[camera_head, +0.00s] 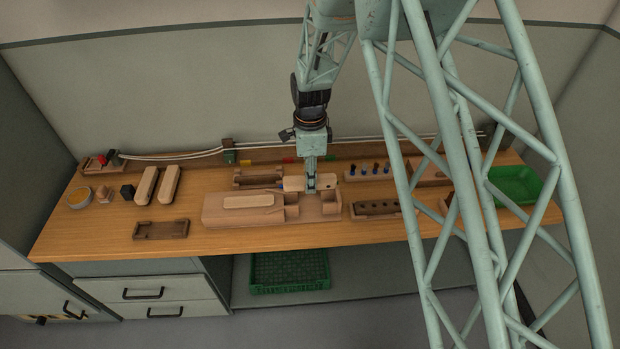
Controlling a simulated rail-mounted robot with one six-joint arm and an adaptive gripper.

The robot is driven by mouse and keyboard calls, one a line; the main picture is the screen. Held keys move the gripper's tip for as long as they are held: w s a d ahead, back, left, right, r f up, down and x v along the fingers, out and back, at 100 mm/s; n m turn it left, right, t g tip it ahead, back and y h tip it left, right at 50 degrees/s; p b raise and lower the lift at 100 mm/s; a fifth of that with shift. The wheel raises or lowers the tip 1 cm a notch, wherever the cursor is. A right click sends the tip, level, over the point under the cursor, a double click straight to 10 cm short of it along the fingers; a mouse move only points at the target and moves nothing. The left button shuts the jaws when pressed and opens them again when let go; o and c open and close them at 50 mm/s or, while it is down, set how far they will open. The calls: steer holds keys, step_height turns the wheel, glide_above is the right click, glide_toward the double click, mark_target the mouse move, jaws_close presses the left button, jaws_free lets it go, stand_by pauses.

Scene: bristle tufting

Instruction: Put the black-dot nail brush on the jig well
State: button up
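A pale wooden block, which looks like the nail brush (294,184), shows on both sides of my gripper (311,190). Its dot marking is too small to make out. My gripper points down at the block's middle, and its narrow fingers overlap it in the picture. I cannot tell whether they are shut on it, or whether the block is raised or resting. The wooden jig (216,213) lies just in front. It carries a raised pale block (248,201) at left and has a recessed area (308,212) at right, just in front of my gripper.
Two pale brush-like blocks (146,184) (170,184) stand at left, behind an empty brown tray (160,230). A bowl (78,198) is at far left. A rack with blue-topped pegs (368,178) and a holed block (377,209) stand right. A green bin (516,184) is far right.

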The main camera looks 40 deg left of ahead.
steer(key=shift+f+b, duration=2.1)
steer(key=shift+f, duration=2.3)
steer(key=shift+f+b, duration=0.45)
steer(key=shift+f, duration=0.1)
steer(key=o, duration=1)
steer(key=shift+r, duration=0.15)
steer(key=shift+r, duration=5.85)
steer(key=shift+d, duration=0.1)
